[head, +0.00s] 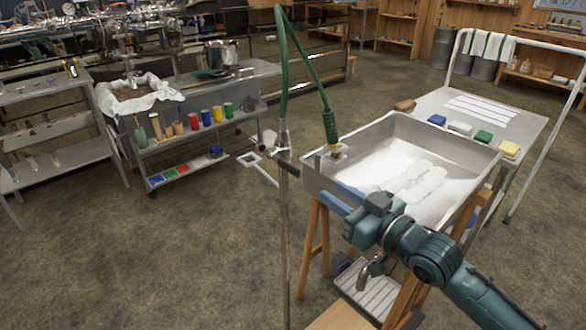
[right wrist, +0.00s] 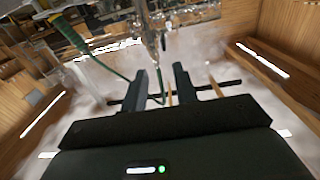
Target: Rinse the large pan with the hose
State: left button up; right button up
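The large pan (head: 470,148) is a wide metal tray on wooden trestles, with whitish foamy residue on its floor. The green hose (head: 283,70) arches up from a standpipe (head: 284,225) with a valve and dark lever (head: 287,163). My right gripper (head: 343,196) is in front of the pan's near left side, pointing left toward the standpipe. In the right wrist view its two fingers (right wrist: 160,70) are apart, with nothing clearly held between them. My left gripper is not in view.
A side table (head: 520,125) beside the pan holds blue, white, green and yellow blocks and a brush (head: 405,106). A cart (head: 180,135) with coloured cups stands left. A drain grate (head: 375,292) lies below the pan.

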aim_at(280, 159)
jog(key=x, duration=0.6)
jog(key=p+x, duration=0.1)
jog(key=x, duration=0.6)
jog(key=shift+a, duration=0.5)
jog(key=shift+c, duration=0.3)
grip_shut()
